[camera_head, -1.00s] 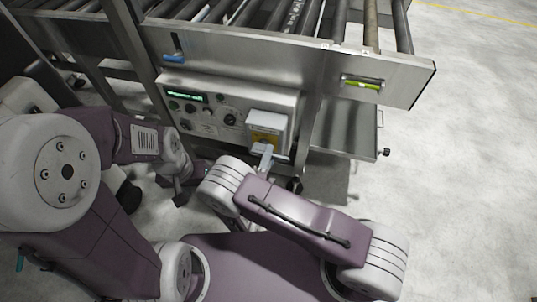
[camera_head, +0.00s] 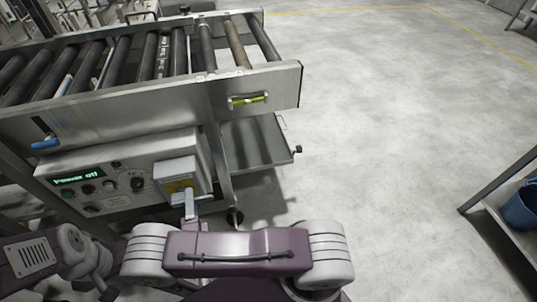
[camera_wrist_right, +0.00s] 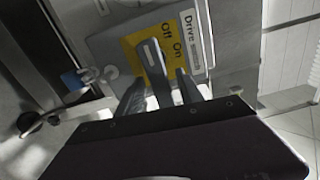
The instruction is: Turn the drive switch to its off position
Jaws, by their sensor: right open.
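The drive switch is on the control box, under a grey hood (camera_head: 175,169) with a yellow plate. In the right wrist view, its grey lever (camera_wrist_right: 151,58) stands in front of the yellow plate (camera_wrist_right: 133,48) marked "Off" and "On", beside a "Drive" label (camera_wrist_right: 191,62). My right gripper (camera_wrist_right: 158,90) is open, with one finger on each side of the lever; contact is not clear. In the head view the right gripper (camera_head: 190,203) is just below the hood. My left arm is at the lower left; its fingers cannot be made out.
The control box (camera_head: 115,205) has several knobs and a green display (camera_head: 78,178) reading "Power off". A roller conveyor (camera_head: 150,100) runs above it, with a blue handle (camera_head: 45,143) and a yellow-green level (camera_head: 248,100). Open floor (camera_head: 390,120) lies to the right, before a shelf (camera_head: 495,212).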

